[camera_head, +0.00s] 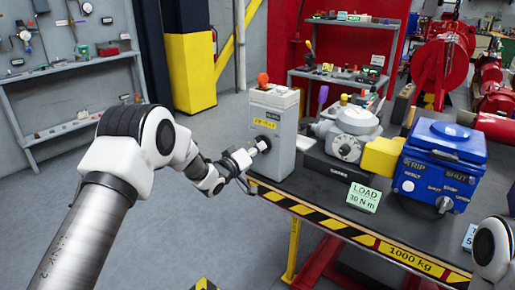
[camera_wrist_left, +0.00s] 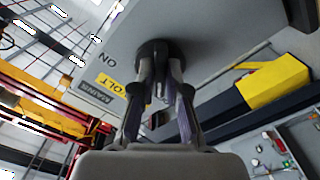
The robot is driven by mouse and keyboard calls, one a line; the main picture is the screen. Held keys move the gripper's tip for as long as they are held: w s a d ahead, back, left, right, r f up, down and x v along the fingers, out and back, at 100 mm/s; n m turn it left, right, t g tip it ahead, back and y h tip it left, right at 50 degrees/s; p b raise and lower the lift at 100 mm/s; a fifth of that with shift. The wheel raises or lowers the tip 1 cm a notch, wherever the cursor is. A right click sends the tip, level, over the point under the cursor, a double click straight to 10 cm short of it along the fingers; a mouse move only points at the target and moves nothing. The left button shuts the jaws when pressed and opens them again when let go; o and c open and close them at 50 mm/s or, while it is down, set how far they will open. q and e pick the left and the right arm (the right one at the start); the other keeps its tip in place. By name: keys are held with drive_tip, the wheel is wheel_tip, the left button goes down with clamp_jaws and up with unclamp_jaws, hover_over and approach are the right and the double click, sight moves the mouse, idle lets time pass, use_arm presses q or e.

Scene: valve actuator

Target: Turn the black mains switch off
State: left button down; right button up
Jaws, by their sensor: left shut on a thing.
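The grey mains box (camera_head: 270,130) stands at the near left corner of the bench, with a yellow label on its front and an orange knob on top. My left gripper (camera_head: 260,146) is at the front face of this box. In the left wrist view my left gripper (camera_wrist_left: 160,85) is shut on the black mains switch (camera_wrist_left: 153,46), with one finger on each side of it. The word ON shows on the box beside the switch. The fingers hide part of the switch, and its exact angle is unclear. My right gripper is out of view.
The bench (camera_head: 400,237) has a striped front edge. A grey valve body (camera_head: 348,130), a yellow block (camera_head: 381,157), a green LOAD card (camera_head: 363,195) and a blue box (camera_head: 438,168) stand right of the mains box. Free floor lies left of the bench.

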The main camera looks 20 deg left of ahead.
use_arm(q)
drive_tip(key=shift+r+n, duration=0.1)
drive_tip(key=shift+n, duration=0.2)
drive_tip(key=c, duration=1.2)
unclamp_jaws()
drive_tip(key=shift+a, duration=0.1)
drive_tip(key=v, duration=1.2)
